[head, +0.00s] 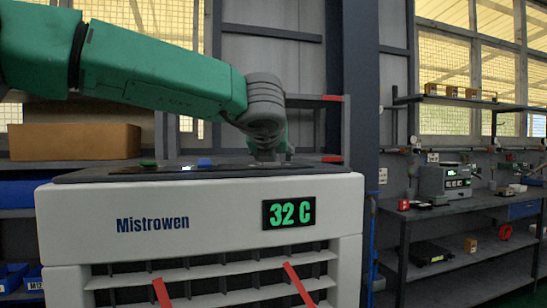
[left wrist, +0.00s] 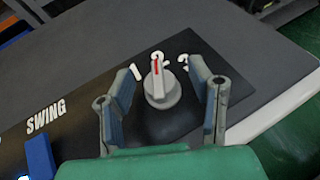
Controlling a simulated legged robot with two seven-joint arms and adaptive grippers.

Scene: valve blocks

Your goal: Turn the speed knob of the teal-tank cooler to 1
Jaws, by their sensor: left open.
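A white cooler (head: 200,210) marked "Mistrowen" stands in front of me, its display (head: 289,212) reading 32 C. No teal tank shows on it. In the left wrist view, a light grey speed knob (left wrist: 161,92) sits on the dark top panel (left wrist: 80,105). Its red line points at the 2, between the 1 and the 3. My left gripper (left wrist: 160,75) is open, with one finger on each side of the knob and visible gaps to it. In the head view my left gripper (head: 270,150) is low over the cooler's top, and the knob is not distinguishable there.
A blue switch (left wrist: 39,158) by the word SWING lies left of the knob; it also shows in the head view (head: 205,162). A green piece (head: 148,163) is farther left on the top. A cardboard box (head: 75,141) stands behind left. A workbench (head: 470,207) is at right.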

